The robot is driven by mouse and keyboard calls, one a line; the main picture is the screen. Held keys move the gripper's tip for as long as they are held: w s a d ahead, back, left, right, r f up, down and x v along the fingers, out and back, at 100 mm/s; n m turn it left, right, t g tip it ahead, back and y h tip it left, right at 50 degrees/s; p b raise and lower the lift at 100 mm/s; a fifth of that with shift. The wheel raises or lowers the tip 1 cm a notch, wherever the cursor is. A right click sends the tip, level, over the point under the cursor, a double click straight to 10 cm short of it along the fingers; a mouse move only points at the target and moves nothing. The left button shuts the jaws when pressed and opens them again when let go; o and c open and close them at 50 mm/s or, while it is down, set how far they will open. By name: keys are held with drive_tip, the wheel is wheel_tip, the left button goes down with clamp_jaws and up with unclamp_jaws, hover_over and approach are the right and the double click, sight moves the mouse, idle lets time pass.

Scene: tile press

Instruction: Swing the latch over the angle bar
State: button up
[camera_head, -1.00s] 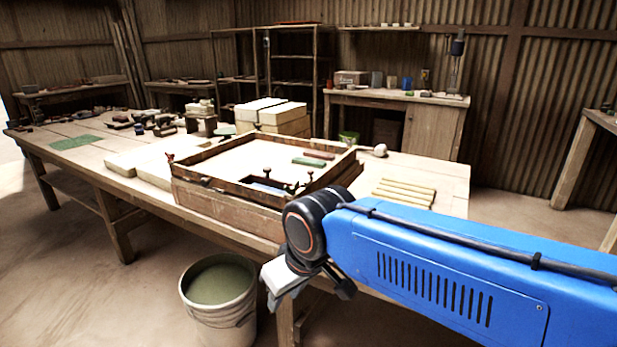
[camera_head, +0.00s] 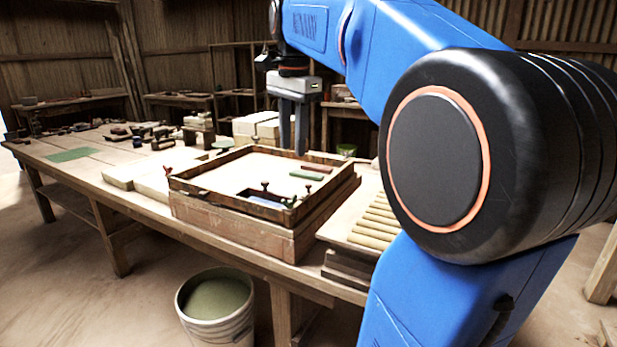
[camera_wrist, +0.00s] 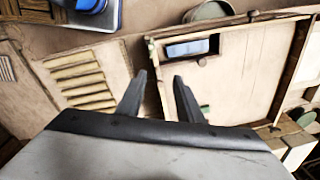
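A shallow wooden frame (camera_head: 215,203) sits on a thicker wooden box on the table. I cannot tell for sure which fitting is the latch. A thin dark bar along one frame edge (camera_wrist: 230,25) may be the angle bar. My gripper (camera_head: 293,152) points down above the frame's far side in the head view. In the wrist view its fingers (camera_wrist: 159,75) are apart, empty, over a frame edge.
Wooden slats (camera_head: 375,222) lie on the table right of the frame. Pale blocks (camera_head: 258,125) are stacked behind it. A bucket (camera_head: 215,305) stands on the floor in front. My arm covers much of the head view's right side.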

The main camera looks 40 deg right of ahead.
sight(309, 184)
drive_tip(key=w+d+r+m+g, duration=0.1)
drive_tip(key=w+d+r+m, duration=0.1)
drive_tip(key=d+r+m, duration=0.4)
drive_tip(key=shift+n, duration=0.4)
drive_tip(key=f, duration=1.2)
drive_tip(key=d+f, duration=0.1)
drive_tip(key=f, duration=0.5)
drive_tip(key=shift+w, duration=0.2)
clamp_jaws()
